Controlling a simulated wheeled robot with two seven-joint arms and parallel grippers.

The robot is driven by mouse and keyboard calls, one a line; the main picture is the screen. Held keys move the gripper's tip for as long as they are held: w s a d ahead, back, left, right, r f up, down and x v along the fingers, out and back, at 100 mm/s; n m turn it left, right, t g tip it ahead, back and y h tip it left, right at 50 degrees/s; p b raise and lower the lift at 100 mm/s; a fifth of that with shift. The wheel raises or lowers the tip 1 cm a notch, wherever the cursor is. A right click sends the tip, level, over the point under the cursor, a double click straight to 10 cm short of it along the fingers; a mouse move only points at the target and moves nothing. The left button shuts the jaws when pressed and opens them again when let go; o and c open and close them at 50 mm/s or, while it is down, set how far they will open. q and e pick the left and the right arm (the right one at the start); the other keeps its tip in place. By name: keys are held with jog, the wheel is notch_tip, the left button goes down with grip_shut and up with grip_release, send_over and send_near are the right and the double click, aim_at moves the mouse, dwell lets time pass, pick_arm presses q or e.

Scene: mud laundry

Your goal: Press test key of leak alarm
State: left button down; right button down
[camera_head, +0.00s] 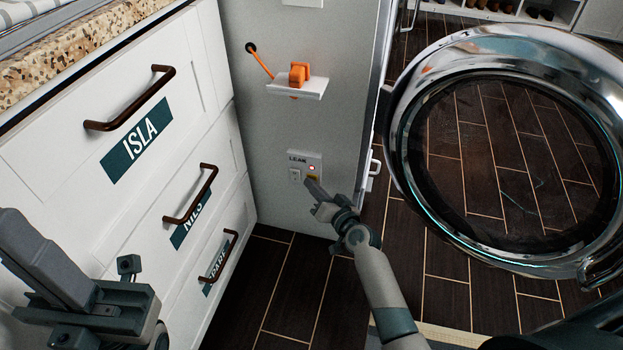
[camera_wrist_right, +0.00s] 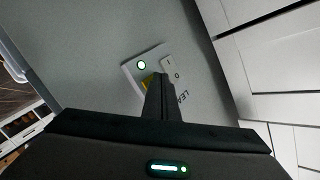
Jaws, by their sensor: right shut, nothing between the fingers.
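The leak alarm (camera_head: 291,160) is a small white plate low on the grey wall panel, lettered "LEAK". It has a small lamp, a white rocker switch and a yellow-orange key (camera_head: 312,178). The lamp looks reddish in the head view and green-rimmed in the right wrist view (camera_wrist_right: 141,65). My right gripper (camera_head: 309,183) is shut and empty, its tips at the lower part of the plate by the key. In the right wrist view the fingers (camera_wrist_right: 160,80) partly cover the key (camera_wrist_right: 147,82); contact cannot be told. My left gripper (camera_head: 12,218) is at lower left, away from the alarm.
White drawers (camera_head: 165,170) with dark handles and name labels stand on the left. A white shelf (camera_head: 298,88) with an orange item juts out above the alarm. An open round glass door (camera_head: 405,150) with a chrome rim fills the right. Dark floor shows between.

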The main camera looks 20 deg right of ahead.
dwell(0.4)
jog(key=shift+s+a+p, duration=0.35)
jog(key=shift+s+a, duration=0.05)
jog(key=shift+s, duration=0.25)
jog(key=s+a, duration=0.1)
jog(key=s+a+p, duration=0.1)
jog(key=s, duration=0.2)
jog(key=shift+s+a+p, duration=0.1)
jog(key=shift+a+p, duration=0.2)
jog(key=shift+a, duration=0.1)
dwell(1.0)
